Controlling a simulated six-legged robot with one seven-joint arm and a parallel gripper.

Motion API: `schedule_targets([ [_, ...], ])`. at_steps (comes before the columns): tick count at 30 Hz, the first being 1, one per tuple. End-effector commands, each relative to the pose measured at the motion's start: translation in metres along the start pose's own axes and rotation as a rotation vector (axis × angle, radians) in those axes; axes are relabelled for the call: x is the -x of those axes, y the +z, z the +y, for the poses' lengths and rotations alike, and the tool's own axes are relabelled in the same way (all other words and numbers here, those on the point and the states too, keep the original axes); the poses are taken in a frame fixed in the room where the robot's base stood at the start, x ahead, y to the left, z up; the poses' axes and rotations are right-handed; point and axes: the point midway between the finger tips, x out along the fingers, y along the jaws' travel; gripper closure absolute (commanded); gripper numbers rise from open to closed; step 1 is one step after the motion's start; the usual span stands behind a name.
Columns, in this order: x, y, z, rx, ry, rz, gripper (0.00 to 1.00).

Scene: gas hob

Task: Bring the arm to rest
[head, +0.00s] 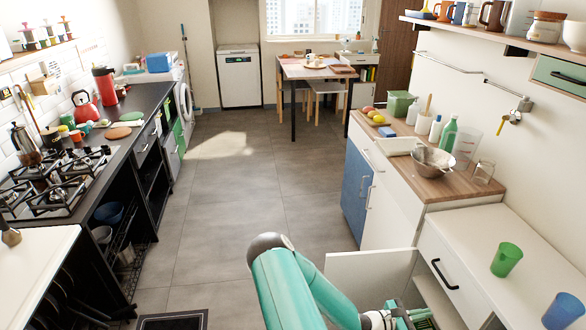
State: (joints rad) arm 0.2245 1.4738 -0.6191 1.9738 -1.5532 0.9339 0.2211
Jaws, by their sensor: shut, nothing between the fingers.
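My teal arm rises from the bottom centre of the head view and bends down to the right. My gripper (408,318) is at the bottom edge, partly cut off by the frame. It is shut and empty, by or over an open drawer or door with a white panel (368,270) in the right-hand cabinet. Whether it touches the drawer cannot be told. The gas hob (55,182) is on the left counter, well away from the gripper.
A green cup (506,260) and a blue cup (562,311) stand on the white cabinet top at right. Bowls, bottles and a glass crowd the wooden counter (440,190). A table (318,70) stands at the back. The grey floor (225,200) between the counters is clear.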

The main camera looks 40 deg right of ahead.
Motion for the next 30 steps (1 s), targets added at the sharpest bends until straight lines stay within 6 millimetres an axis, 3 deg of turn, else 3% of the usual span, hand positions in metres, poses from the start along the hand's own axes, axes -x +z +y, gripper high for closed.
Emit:
schedule_targets([
  [4,0.005,0.004,0.003,-0.023,-0.01,0.009,1.0],
  [8,0.023,0.018,0.011,-0.111,-0.056,0.045,1.0],
  [18,0.108,0.078,0.037,-0.45,-0.248,0.247,1.0],
  [30,0.221,0.154,0.048,-0.767,-0.443,0.571,1.0],
])
